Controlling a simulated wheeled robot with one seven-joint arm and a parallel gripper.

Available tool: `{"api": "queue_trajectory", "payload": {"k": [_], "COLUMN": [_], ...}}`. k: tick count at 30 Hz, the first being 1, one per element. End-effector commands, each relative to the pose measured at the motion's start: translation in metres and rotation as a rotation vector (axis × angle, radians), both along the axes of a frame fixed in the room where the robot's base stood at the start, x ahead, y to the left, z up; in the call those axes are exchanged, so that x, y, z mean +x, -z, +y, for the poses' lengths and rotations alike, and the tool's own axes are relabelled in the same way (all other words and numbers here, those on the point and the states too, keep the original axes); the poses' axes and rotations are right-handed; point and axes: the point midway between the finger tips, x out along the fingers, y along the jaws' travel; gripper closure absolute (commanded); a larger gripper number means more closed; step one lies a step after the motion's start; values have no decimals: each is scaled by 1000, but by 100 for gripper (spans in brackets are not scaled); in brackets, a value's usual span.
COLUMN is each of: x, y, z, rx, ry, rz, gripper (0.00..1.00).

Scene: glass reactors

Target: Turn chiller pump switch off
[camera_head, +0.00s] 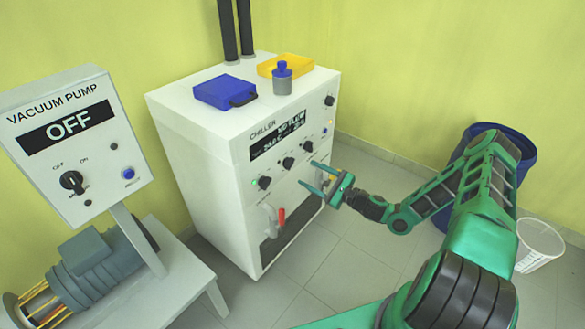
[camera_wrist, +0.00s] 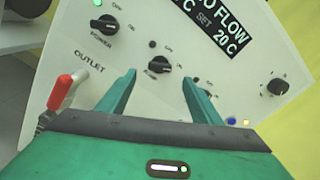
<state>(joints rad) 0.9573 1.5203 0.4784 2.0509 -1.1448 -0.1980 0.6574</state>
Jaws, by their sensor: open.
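The white chiller (camera_head: 200,140) stands in the middle of the head view, with a row of black knobs on its front. The middle knob, seemingly the pump switch (camera_head: 288,162), also shows in the wrist view (camera_wrist: 158,65), with a small blurred label below it. The small lamp (camera_wrist: 152,43) above it looks unlit. I cannot tell its setting surely. My green gripper (camera_head: 308,174) is open and empty in front of the panel. In the wrist view the fingertips (camera_wrist: 160,83) stand on either side below this knob, apparently not touching it. The display (camera_wrist: 215,20) reads "O FLOW" and 20 C, partly cut off.
The power knob (camera_wrist: 104,24) has a lit green lamp beside it. A red-handled outlet valve (camera_head: 281,217) sticks out below. A blue box (camera_head: 225,91), bottle (camera_head: 282,79) and yellow tray (camera_head: 298,66) rest on top. The vacuum pump panel (camera_head: 68,130) stands left.

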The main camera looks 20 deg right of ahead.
Motion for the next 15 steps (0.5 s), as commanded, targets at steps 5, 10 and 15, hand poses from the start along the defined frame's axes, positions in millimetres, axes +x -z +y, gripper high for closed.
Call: {"api": "queue_trajectory", "payload": {"k": [5,10,15], "x": [27,48,62], "y": [0,0,0], "z": [21,37,46], "rx": [-1,0,-1], "ry": [-4,-4,-2], "rz": [-2,-1,0], "gripper": [41,41,41]}}
